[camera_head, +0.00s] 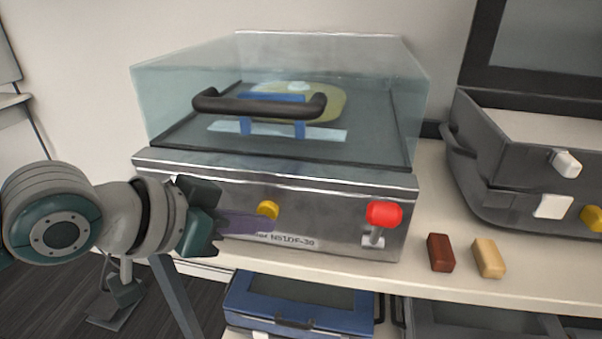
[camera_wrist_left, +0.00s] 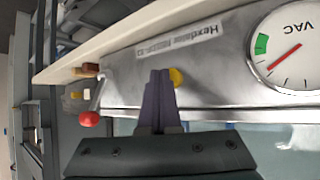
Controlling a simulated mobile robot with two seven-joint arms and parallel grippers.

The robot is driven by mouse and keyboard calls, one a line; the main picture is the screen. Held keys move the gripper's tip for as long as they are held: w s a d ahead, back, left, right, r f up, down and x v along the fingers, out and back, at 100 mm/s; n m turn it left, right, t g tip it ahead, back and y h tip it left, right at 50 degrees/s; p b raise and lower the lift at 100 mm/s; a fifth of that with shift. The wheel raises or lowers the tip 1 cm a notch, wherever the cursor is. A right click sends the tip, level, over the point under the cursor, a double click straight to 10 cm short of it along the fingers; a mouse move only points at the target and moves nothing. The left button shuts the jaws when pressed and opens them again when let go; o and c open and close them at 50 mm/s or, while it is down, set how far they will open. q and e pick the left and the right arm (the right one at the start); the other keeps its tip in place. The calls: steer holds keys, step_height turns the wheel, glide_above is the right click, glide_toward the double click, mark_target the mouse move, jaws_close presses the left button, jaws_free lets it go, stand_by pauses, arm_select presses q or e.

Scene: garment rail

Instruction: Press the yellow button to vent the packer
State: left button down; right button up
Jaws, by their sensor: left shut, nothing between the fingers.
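The packer (camera_head: 330,215) is a metal box on the bench with a clear lid that is down. Its round yellow button (camera_head: 267,209) is on the front panel, left of a red knob (camera_head: 384,215). My left gripper (camera_head: 270,225) is shut and empty, its purple fingers at the panel just below the button. In the left wrist view the fingertips (camera_wrist_left: 160,74) are right beside the yellow button (camera_wrist_left: 177,77), which shows just past them. I cannot tell whether they touch it. My right gripper is out of view.
A dial marked VAC (camera_wrist_left: 290,45) is on the panel. A dark handle (camera_head: 260,104) crosses the lid, with a yellowish item inside. A brown block (camera_head: 440,252) and a tan block (camera_head: 488,257) lie on the bench. An open grey machine (camera_head: 500,165) stands at the right.

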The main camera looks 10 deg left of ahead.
arm_select(q)
steer(key=shift+s, duration=0.1)
steer(key=shift+s+p, duration=0.65)
steer(key=shift+p, duration=0.1)
steer(key=s+p, duration=0.4)
steer(key=s, duration=0.1)
steer(key=shift+a, duration=0.1)
stand_by(0.5)
